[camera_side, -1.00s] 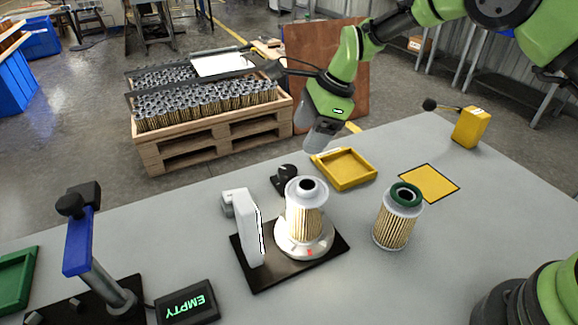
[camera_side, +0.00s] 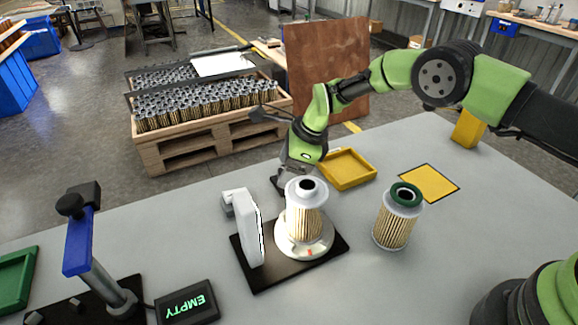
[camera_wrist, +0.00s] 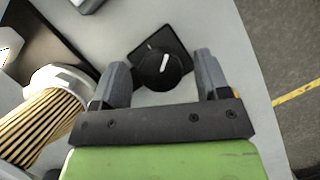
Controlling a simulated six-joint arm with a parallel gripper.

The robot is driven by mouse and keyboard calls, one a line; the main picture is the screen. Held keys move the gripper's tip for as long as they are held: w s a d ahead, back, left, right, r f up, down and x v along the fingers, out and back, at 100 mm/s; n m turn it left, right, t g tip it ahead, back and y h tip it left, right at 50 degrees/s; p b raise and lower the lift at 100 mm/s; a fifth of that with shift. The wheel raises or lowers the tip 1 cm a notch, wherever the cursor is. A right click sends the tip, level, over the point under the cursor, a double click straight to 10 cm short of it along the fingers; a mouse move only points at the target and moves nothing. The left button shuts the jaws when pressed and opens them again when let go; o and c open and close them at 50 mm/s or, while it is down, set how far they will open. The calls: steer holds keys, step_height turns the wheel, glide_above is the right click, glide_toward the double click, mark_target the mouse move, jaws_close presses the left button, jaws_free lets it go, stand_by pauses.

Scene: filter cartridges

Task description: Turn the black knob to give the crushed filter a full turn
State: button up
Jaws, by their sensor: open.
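The black knob (camera_wrist: 160,70), with a white pointer line, sits on a dark square base in the wrist view. In the side view it is mostly hidden behind my gripper and the filter. My gripper (camera_wrist: 158,82) is open, its two grey fingers on either side of the knob in the picture. I cannot tell whether they touch it. In the side view my gripper (camera_side: 290,178) is low behind the mounted filter. That filter (camera_side: 306,212), pleated with a grey cap, stands upright on a round white turntable (camera_side: 287,246) with a red mark. It also shows in the wrist view (camera_wrist: 45,120).
A white upright device (camera_side: 245,225) stands left of the turntable on a black plate (camera_side: 268,279). A green-topped filter (camera_side: 397,217) stands to the right. Behind are a yellow tray (camera_side: 347,183) and a yellow square (camera_side: 429,182). A display (camera_side: 187,302) reads EMPTY.

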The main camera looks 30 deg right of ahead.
steer(key=c, duration=0.9)
steer(key=shift+w+n+g+y, duration=0.15)
steer(key=shift+n+g, duration=0.25)
steer(key=shift+n, duration=0.75)
steer(key=shift+n+g+y, duration=0.15)
steer(key=shift+n+g, duration=0.25)
steer(key=shift+n, duration=0.75)
steer(key=o, duration=0.9)
steer(key=v, duration=1)
